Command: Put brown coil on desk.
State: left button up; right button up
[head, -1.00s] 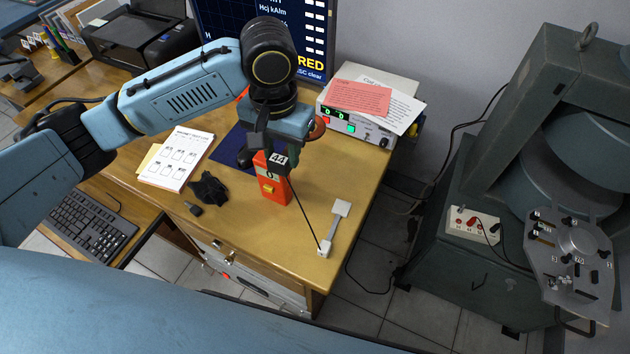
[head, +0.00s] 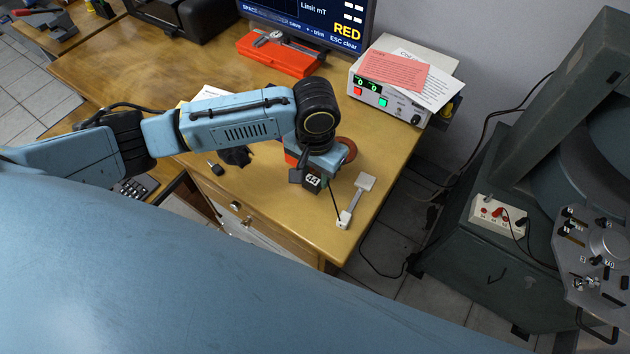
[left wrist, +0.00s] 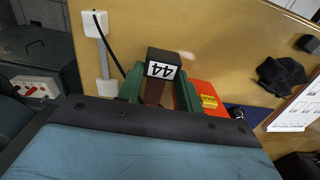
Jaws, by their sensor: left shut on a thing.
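My left gripper (head: 308,172) is over the right part of the wooden desk (head: 140,78). In the left wrist view its green fingers (left wrist: 158,96) are shut on the brown coil (left wrist: 152,92). The coil carries a black block (left wrist: 163,60) with a white "44" label, which also shows in the head view (head: 312,182). A rounded brown part (head: 346,149) shows behind the gripper's right side. The fingers hide much of the coil. I cannot tell whether it touches the desk. My right gripper is not in view.
An orange-red meter (left wrist: 203,97) stands close beside the gripper. A white probe (head: 356,200) with a cable lies near the desk's right edge. A power supply (head: 395,98) with papers and a red case (head: 275,58) stand behind.

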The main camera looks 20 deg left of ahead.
pick_arm(q)
notch_tip(320, 180, down, 4)
jog(key=shift+r+b, duration=0.15)
jog(key=shift+b, duration=0.3)
jog(key=shift+r, duration=0.1)
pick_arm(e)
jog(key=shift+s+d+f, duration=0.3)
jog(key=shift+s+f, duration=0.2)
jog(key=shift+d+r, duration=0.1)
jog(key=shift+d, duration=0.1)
pick_arm(q)
jog(key=o, duration=1)
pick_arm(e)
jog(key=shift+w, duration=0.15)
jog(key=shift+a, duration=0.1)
pick_arm(q)
notch_tip(320, 180, up, 11)
jog(key=p, duration=0.3)
jog(key=shift+r, duration=0.5)
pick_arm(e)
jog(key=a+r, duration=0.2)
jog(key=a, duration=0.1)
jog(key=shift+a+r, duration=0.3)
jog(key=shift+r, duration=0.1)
